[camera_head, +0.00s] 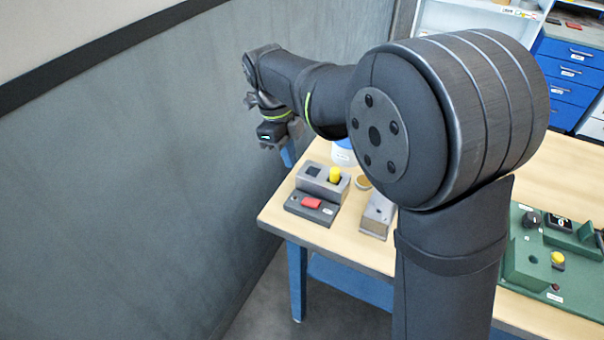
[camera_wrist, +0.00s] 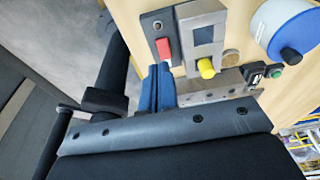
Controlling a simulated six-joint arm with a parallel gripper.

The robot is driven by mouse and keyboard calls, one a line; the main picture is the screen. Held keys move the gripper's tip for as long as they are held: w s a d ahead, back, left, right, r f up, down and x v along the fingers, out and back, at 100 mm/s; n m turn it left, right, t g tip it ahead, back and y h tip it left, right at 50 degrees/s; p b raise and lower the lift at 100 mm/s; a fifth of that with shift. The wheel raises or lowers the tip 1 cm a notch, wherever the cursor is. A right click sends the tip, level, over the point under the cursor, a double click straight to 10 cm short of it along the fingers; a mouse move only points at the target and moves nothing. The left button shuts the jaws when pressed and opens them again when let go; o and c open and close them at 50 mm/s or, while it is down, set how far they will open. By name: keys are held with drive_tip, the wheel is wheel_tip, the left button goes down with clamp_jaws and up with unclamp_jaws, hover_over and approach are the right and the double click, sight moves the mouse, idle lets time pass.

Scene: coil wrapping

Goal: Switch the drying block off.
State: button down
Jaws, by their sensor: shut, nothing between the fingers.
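The drying block (camera_head: 325,182) is a grey unit at the table's left end. It has a dark square panel, a yellow-topped piece and a red switch (camera_head: 311,203) on its low front part. In the wrist view, the block (camera_wrist: 207,20) and the red switch (camera_wrist: 163,48) show at the top. The switch's on or off position cannot be read. My gripper (camera_wrist: 160,70) is shut and empty, its blue fingers just below the switch in that picture. In the head view it hangs beyond the block to the upper left, clear of it.
A grey metal block (camera_head: 377,216) stands right of the drying block. A blue and white round container (camera_wrist: 285,28) and a small box with a green button (camera_wrist: 276,73) are close by. A green station (camera_head: 540,262) is farther right. A wall (camera_head: 150,170) stands on the left.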

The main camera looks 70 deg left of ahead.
drive_tip(key=shift+s+a+r, duration=0.25)
drive_tip(key=shift+r, duration=0.3)
drive_tip(key=shift+s+a+r, duration=0.25)
drive_tip(key=shift+r, duration=0.25)
drive_tip(key=shift+f, duration=0.1)
hover_over(308, 201)
wheel_tip(308, 201, down, 8)
drive_tip(key=shift+r, duration=0.15)
drive_tip(key=shift+s+a+r, duration=0.15)
drive_tip(key=shift+r, duration=1.3)
drive_tip(key=shift+s+a+r, duration=0.1)
drive_tip(key=shift+r, duration=1.35)
